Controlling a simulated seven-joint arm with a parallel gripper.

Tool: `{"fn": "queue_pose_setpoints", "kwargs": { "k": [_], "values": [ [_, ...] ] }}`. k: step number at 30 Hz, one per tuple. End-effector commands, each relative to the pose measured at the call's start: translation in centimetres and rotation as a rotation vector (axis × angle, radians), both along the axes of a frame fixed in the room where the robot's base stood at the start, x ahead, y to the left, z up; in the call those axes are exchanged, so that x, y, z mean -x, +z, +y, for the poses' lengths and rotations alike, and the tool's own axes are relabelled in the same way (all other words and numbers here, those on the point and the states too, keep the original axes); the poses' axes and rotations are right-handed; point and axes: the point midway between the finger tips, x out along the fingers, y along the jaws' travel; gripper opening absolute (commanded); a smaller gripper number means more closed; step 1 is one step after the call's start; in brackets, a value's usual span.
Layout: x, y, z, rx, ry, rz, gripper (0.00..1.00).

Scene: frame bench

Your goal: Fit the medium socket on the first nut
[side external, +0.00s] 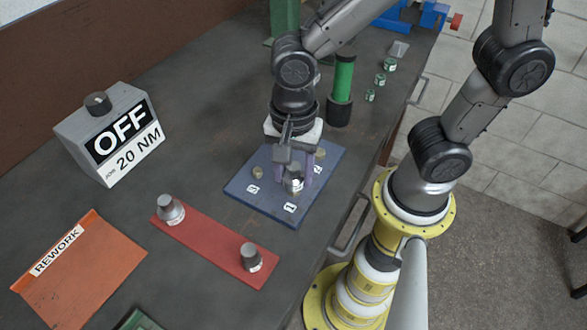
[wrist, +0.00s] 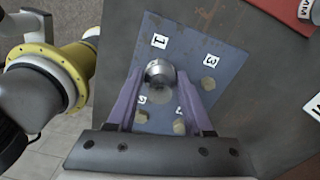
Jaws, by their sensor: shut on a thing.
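My gripper (side external: 293,177) points down over the blue plate (side external: 262,205) and is shut on a grey metal socket (side external: 294,186). In the wrist view the socket (wrist: 160,71) is between the purple fingertips, beside the label 1 (wrist: 160,41). No nut shows beside that label; the socket covers that spot. I cannot tell whether the socket sits over a nut or just above the plate. Other nuts show by the label 3 (wrist: 209,85), the label 4 (wrist: 179,127) and the label 2 (wrist: 143,117).
A red strip (side external: 210,238) holds two grey sockets, one at each end, with its middle bare. A green cylinder (side external: 343,77) in a black base stands behind the plate. An OFF box (side external: 110,135) and an orange REWORK mat (side external: 80,270) lie left.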

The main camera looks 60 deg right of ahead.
Motion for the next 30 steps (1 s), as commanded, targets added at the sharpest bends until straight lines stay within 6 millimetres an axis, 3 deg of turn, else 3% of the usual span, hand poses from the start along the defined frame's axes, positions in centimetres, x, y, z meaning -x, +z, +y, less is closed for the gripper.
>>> {"fn": "queue_pose_setpoints", "kwargs": {
  "k": [30],
  "values": [
    [0.0,-2.3,0.0,0.001,0.000,0.002,0.00]
  ]
}}
